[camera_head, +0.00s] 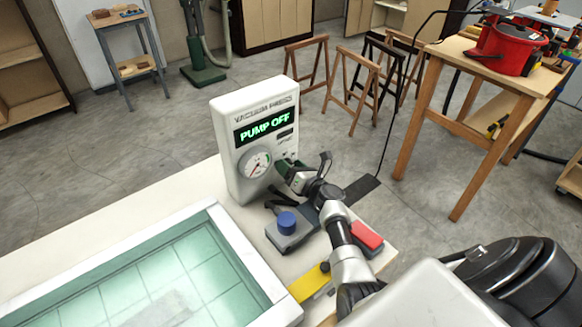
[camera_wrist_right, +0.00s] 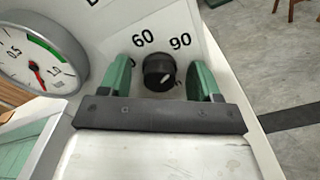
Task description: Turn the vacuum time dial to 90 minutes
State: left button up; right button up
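The white vacuum press box (camera_head: 232,172) stands upright on the pale bench, its green display reading "PUMP OFF". Its black time dial (camera_wrist_right: 159,71) shows in the right wrist view, with "60" printed at its upper left and "90" at its upper right. A short white mark is on the dial face; I cannot tell exactly which number it points to. My right gripper (camera_wrist_right: 161,64) is open, its green fingers on either side of the dial with visible gaps. In the head view, my right gripper (camera_head: 286,171) covers the dial area. My left gripper is not in view.
A gauge (camera_head: 255,164) with a red needle is left of the dial. A grey block with a blue knob (camera_head: 287,222), a red block (camera_head: 367,235) and a yellow item (camera_head: 311,282) lie near my right arm. A white-framed teal press bed (camera_head: 130,290) fills the lower left.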

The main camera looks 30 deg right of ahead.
jog(key=s, duration=1)
jog(key=shift+s+d, duration=0.4)
jog(key=shift+f, duration=0.1)
